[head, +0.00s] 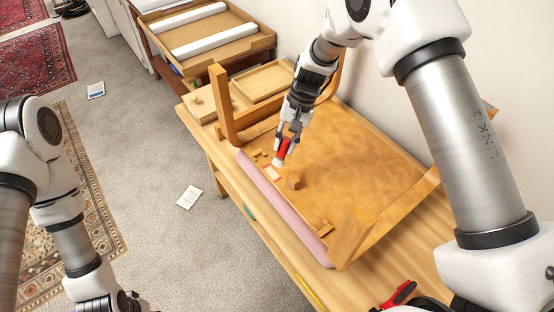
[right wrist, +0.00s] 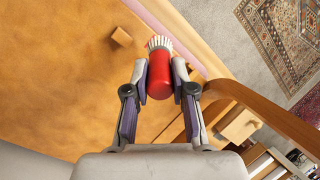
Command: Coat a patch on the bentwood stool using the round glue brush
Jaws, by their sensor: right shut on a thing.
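The bentwood stool lies upside down on the workbench, its brown underside (head: 350,150) facing up and its legs pointing up. Its pink padded edge (head: 285,205) runs along the near left side. My right gripper (head: 283,146) is shut on the red handle of the round glue brush (right wrist: 158,78), over the stool's left edge area. The brush's pale bristles (right wrist: 158,43) point away from the gripper, close to small wooden blocks on the underside; I cannot tell whether they touch. My left gripper (head: 125,300) is partly in view at the bottom left; its fingertips are cut off.
Small wooden blocks (head: 293,183) sit on the stool's underside near the pink edge. The stool's curved leg (head: 220,100) stands left of my right gripper. A wooden tray (head: 265,82) lies behind. A red-handled tool (head: 398,294) is at the bench front. Carpet floor is left.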

